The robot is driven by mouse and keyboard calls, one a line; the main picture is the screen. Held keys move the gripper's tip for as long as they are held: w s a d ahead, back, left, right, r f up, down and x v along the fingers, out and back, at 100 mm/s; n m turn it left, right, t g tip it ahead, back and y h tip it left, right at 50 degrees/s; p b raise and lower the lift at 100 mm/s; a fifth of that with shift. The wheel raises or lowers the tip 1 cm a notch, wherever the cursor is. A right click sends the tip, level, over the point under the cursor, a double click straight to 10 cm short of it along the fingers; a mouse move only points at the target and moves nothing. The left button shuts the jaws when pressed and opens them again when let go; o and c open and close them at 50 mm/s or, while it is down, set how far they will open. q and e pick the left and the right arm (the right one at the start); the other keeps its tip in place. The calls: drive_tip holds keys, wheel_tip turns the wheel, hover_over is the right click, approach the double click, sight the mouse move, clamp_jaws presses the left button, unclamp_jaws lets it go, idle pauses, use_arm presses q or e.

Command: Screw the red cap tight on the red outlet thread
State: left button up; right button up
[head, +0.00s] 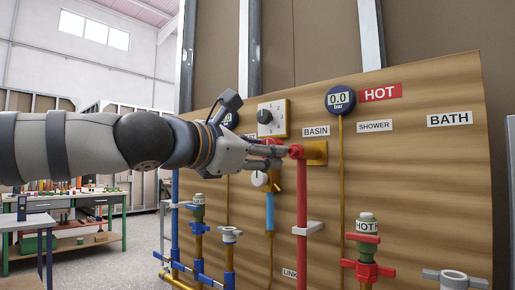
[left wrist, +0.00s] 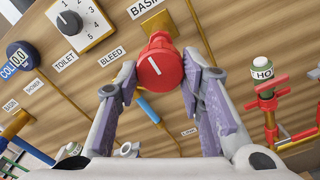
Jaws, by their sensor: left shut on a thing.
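The red cap (left wrist: 160,68) shows in the left wrist view as a round red knob with a white line on its face. It sits between the two fingertips of my left gripper (left wrist: 158,88), which is shut on it. The outlet thread is hidden behind the cap, so I cannot tell how far the cap is on. In the head view my left gripper (head: 283,153) reaches in from the left to the red fitting (head: 297,152) at the top of a red pipe, in front of a brass plate (head: 317,152). My right gripper is not in view.
A wooden panel (head: 420,180) carries a dial box (head: 272,118), a 0.0 bar gauge (head: 340,99) and the HOT sign (head: 380,93). A red-handled HOT valve (head: 367,245) stands lower right. Blue pipes (head: 175,225) stand below my arm. A workbench (head: 90,225) is at the left.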

sight(290, 152)
use_arm(q)
drive_tip(key=x, duration=0.3)
drive_tip(key=shift+r+p, duration=0.15)
drive_tip(key=shift+p, duration=0.25)
drive_tip(key=shift+w+d+f, duration=0.2)
drive_tip(key=shift+w+d, duration=0.15)
drive_tip(key=shift+w, duration=0.1)
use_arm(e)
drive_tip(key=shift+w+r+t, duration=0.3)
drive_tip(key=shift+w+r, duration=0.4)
use_arm(q)
drive_tip(key=shift+r+p, duration=0.1)
drive_tip(key=shift+p, duration=0.3)
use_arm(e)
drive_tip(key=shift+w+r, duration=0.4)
use_arm(q)
drive_tip(key=shift+w+d, duration=0.25)
drive_tip(key=shift+w, duration=0.1)
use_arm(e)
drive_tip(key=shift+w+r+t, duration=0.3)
use_arm(q)
drive_tip(key=shift+w+d+p, duration=0.35)
drive_tip(key=shift+w+p, duration=0.1)
drive_tip(key=shift+p, duration=0.15)
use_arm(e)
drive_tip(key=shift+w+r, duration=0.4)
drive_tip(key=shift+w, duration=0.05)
use_arm(q)
drive_tip(key=o, duration=1.1)
drive_tip(key=shift+w, duration=0.1)
